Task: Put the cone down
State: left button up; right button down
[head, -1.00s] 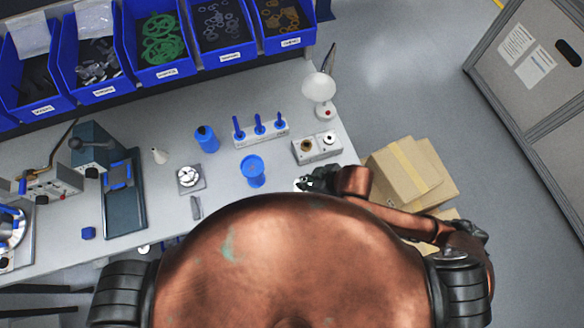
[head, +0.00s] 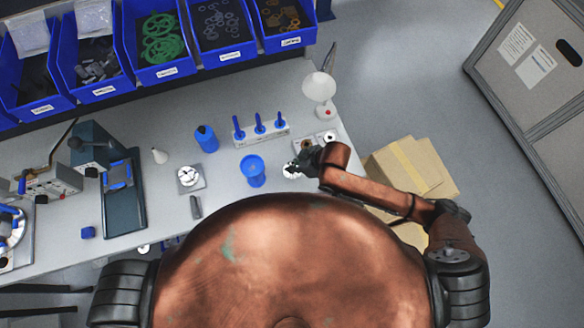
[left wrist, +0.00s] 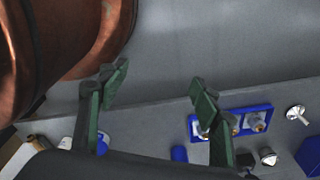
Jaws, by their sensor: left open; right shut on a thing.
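My right gripper (head: 296,168) is over the table's front right part, to the right of a blue cup. It is shut on a small pale thing (head: 289,173), likely the cone; the fingers hide most of it, and I cannot tell whether it touches the table. My left gripper (left wrist: 158,90) shows only in the left wrist view, open with nothing between its fingers.
The blue cup (head: 252,172) stands close left of the right gripper. Behind it are a rack with blue pegs (head: 261,133), a blue bottle (head: 206,138) and a white lamp (head: 319,88). A grey block (head: 310,143) is just beyond the gripper. Cardboard boxes (head: 405,168) stand right.

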jog(key=shift+w+a+f, duration=0.1)
jog(key=shift+w+f, duration=0.35)
jog(key=shift+f, duration=0.1)
jog(key=shift+f+p, duration=0.35)
jog(key=shift+f, duration=1.15)
jog(key=shift+f, duration=0.1)
jog(key=c, duration=2)
grip_release()
jog(key=v, duration=1.2)
